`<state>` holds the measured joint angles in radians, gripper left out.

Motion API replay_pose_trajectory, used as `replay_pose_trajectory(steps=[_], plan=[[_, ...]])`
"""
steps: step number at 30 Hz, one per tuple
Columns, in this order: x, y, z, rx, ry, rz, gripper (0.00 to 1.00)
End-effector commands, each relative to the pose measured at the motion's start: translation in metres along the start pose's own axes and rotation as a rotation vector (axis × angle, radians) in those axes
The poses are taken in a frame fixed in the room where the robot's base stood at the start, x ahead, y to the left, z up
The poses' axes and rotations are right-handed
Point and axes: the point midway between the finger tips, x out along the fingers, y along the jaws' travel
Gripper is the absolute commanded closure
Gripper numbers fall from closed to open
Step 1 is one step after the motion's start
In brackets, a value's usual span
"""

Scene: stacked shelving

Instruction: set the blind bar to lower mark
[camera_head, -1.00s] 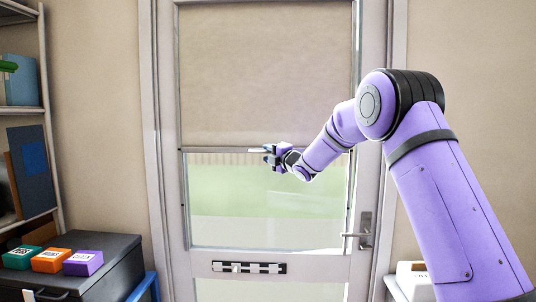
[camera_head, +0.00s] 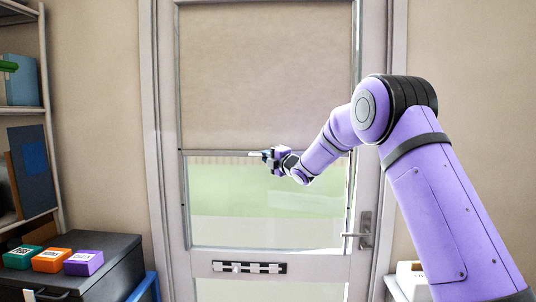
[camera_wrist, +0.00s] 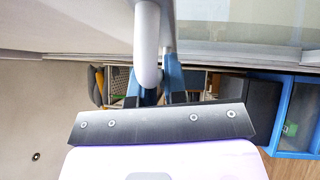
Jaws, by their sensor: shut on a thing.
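The beige blind (camera_head: 265,75) covers the upper part of the door window, and its pale bottom bar (camera_head: 215,153) runs level across the glass. My gripper (camera_head: 267,157) is at the middle of this bar. In the wrist view, my gripper (camera_wrist: 155,85) has its blue fingers on either side of a grey rounded handle (camera_wrist: 147,45), shut on it. The handle appears to belong to the blind bar; the exact contact is partly hidden. Small dark marks show on the window's side frame (camera_head: 184,206) below the bar; I cannot tell which is the lower mark.
A door handle (camera_head: 364,238) is at the right of the door. A black-and-white strip (camera_head: 249,267) is below the glass. Orange (camera_head: 52,261) and purple (camera_head: 84,263) boxes sit on a dark cabinet (camera_head: 112,250) at left, near a shelf. The glass below the bar is clear.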

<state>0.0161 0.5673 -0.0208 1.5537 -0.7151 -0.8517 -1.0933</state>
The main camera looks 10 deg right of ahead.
Motion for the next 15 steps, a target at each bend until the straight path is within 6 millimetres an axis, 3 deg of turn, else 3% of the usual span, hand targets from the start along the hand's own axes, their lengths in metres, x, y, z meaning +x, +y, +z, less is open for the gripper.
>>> replay_pose_trajectory(steps=[15], plan=[[-0.02, -0.143, -0.018, 0.004, 0.0, -0.01, 1.0]])
